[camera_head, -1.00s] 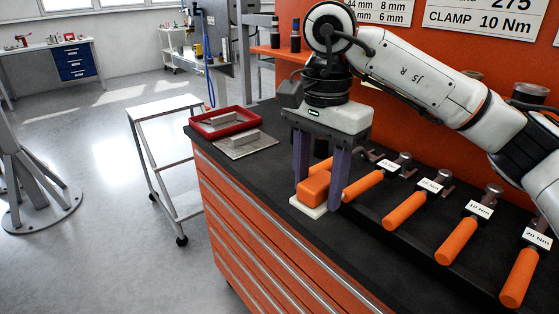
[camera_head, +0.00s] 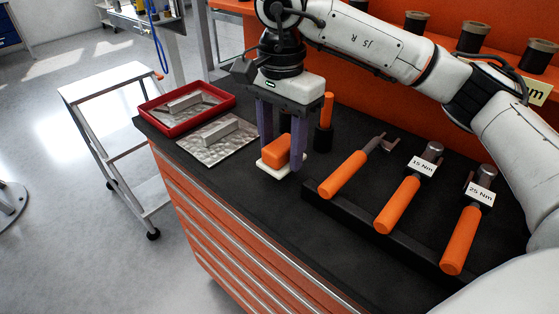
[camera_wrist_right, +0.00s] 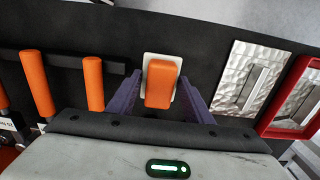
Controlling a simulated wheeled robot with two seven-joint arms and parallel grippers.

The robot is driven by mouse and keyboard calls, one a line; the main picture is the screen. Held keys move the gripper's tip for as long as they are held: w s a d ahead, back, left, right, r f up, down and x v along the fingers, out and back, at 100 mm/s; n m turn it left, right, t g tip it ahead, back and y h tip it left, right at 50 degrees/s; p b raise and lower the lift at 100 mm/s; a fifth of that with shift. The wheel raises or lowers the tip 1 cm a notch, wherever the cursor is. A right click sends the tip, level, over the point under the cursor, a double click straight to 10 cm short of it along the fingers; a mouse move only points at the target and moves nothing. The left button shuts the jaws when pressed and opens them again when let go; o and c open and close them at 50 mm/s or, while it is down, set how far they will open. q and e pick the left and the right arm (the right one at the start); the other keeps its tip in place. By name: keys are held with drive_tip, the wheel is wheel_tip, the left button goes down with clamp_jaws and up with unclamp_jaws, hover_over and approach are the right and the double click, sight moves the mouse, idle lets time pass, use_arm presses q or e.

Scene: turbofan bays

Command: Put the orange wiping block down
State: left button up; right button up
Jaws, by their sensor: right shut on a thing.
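The orange wiping block (camera_head: 275,151) has a white pad (camera_head: 270,169) under it. My right gripper (camera_head: 281,148) points down with its two purple fingers on either side of the block, shut on it. The wrist view also shows the block (camera_wrist_right: 160,84) between the fingers, its white pad (camera_wrist_right: 148,62) showing around it. The pad is at or just above the black bench top (camera_head: 235,192); I cannot tell whether it touches. My left gripper is out of view.
A textured metal plate (camera_head: 197,148) with a grey bar and a red tray (camera_head: 163,126) lie left of the block. Orange-handled torque wrenches (camera_head: 397,205) rest in a black rack to the right. An upright orange handle (camera_head: 327,108) stands close behind the gripper. Bare bench lies in front.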

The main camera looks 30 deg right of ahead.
sight(280, 163)
drive_tip(key=shift+f, duration=2.15)
drive_tip(key=o, duration=1)
drive_tip(key=shift+w, duration=0.1)
drive_tip(key=shift+o, duration=0.2)
drive_tip(key=shift+r, duration=0.1)
wheel_tip(280, 163, up, 12)
drive_tip(key=shift+r, duration=0.1)
